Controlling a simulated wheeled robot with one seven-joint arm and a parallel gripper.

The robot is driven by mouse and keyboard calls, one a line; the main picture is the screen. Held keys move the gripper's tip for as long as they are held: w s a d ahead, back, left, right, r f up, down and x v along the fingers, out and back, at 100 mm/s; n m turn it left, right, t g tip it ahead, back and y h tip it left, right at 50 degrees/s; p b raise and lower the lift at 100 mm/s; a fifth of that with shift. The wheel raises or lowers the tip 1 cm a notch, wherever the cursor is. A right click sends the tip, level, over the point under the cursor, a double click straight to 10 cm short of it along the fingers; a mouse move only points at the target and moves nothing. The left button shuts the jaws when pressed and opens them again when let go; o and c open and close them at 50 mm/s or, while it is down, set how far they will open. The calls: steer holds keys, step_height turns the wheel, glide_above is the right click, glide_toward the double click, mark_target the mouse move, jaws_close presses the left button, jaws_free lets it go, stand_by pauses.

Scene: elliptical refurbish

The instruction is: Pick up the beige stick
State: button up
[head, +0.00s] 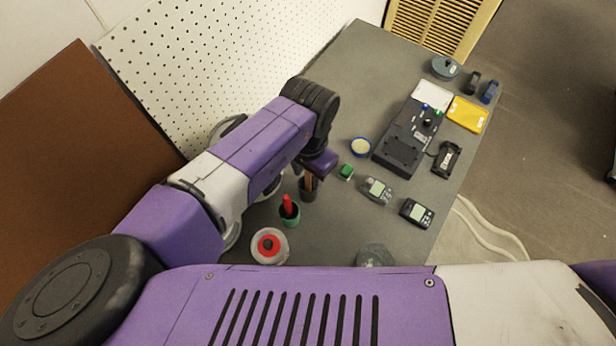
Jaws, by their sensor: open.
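A thin tan-brown stick (309,183), which looks like the beige stick, stands upright in a small dark cup (308,195) on the grey table. The end of my arm is bent down right above this cup. My gripper (313,177) is open, close over the cup and stick. Its fingers are mostly hidden by my purple wrist, and I cannot tell whether they touch the stick or are around it.
A green cup with a red item (289,210) and a round container with a red centre (269,246) stand close by. A white pegboard (230,70) borders the table.

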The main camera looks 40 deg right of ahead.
steer(key=shift+f, duration=0.15)
jaws_close()
stand_by(0.4)
